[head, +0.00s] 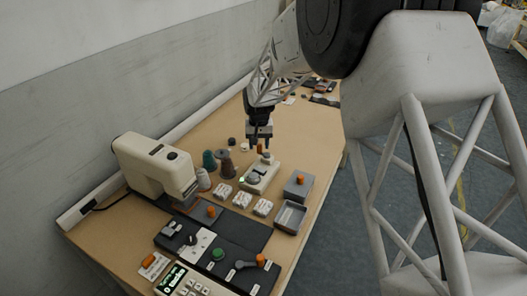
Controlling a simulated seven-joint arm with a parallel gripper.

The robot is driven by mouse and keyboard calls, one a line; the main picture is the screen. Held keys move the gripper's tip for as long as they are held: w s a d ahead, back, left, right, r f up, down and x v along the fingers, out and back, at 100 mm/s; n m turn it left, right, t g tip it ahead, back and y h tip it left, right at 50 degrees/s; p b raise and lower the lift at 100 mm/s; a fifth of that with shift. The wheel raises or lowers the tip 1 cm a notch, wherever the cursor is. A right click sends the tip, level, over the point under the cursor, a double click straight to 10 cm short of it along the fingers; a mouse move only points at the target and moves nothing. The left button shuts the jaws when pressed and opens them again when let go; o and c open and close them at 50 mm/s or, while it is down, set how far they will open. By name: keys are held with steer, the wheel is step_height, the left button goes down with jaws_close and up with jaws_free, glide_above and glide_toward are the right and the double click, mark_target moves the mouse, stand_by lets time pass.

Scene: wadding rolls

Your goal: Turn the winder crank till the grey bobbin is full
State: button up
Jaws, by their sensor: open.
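The winder appears to be the small pale block (262,174) near the middle of the table, with a green light on its left end. A grey round part (253,180) on it looks like the bobbin; how full it is cannot be read at this size. A small orange knob (260,148), probably the crank's handle, shows at the far end of the winder, just under my gripper. My gripper (259,142) points down, open, with its fingertips close to this knob. Whether they touch or straddle it cannot be told.
A cream sewing machine (157,165) stands at the left, with thread cones (209,160) beside the winder. A dark control panel (225,262) fills the front.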

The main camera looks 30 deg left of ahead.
steer(key=shift+r, duration=2.85)
steer(key=shift+d, duration=0.1)
steer(key=shift+d+r, duration=0.25)
steer(key=s+d+r+m, duration=0.1)
steer(key=s+d+r, duration=0.3)
steer(key=d, duration=0.7)
steer(key=s+d+r+m+t, duration=0.1)
steer(key=d+r, duration=0.6)
steer(key=d, duration=0.4)
steer(key=s+d+r+m, duration=0.1)
steer(key=s+d+r, duration=0.3)
steer(key=d, duration=0.7)
steer(key=s+d+r+m, duration=0.1)
steer(key=s+d+r, duration=0.3)
steer(key=s+d, duration=0.9)
steer(key=s+d+f+m+t, duration=0.1)
steer(key=s+d+f+m, duration=0.1)
steer(key=s+d, duration=0.9)
steer(key=s+f, duration=0.1)
steer(key=s, duration=0.2)
steer(key=shift+s+d+t, duration=0.25)
steer(key=shift+s+t, duration=0.05)
steer(key=shift+s, duration=0.05)
